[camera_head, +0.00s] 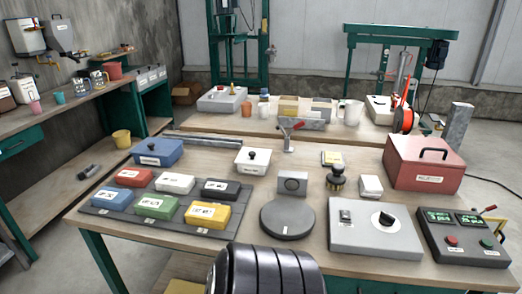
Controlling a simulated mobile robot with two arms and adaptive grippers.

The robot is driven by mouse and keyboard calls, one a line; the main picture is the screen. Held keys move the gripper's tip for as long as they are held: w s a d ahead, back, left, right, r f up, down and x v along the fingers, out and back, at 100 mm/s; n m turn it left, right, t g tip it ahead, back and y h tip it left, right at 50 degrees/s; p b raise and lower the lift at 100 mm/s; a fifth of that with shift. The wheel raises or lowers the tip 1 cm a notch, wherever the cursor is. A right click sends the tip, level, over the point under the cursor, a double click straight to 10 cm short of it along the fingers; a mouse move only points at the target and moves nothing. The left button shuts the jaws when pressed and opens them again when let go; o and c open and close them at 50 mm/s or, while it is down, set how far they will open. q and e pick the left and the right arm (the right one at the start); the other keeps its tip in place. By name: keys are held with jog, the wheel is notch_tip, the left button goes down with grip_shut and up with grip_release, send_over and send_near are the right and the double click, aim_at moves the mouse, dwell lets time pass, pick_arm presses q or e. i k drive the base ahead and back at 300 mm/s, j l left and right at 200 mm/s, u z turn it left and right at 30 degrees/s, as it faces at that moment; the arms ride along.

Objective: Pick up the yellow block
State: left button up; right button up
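The yellow block (208,216) lies at the front right corner of a dark grey mat (150,225) on the near table, with a white label on its top. A black block (220,190) is behind it and a green block (156,207) is to its left. Red, white and blue blocks share the mat. Nothing covers the yellow block. Neither of my grippers shows. A black ribbed part, which looks like mine, rises at the bottom middle, close to the right of the yellow block in the picture.
A blue box (158,152) and a white lidded box (252,161) stand behind the mat. A round grey disc (287,219) lies to the right. A grey control panel (374,228), a dark display unit (463,237) and a red box (425,165) fill the right side.

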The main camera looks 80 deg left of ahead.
aim_at(204, 214)
jog(key=u, duration=3.5)
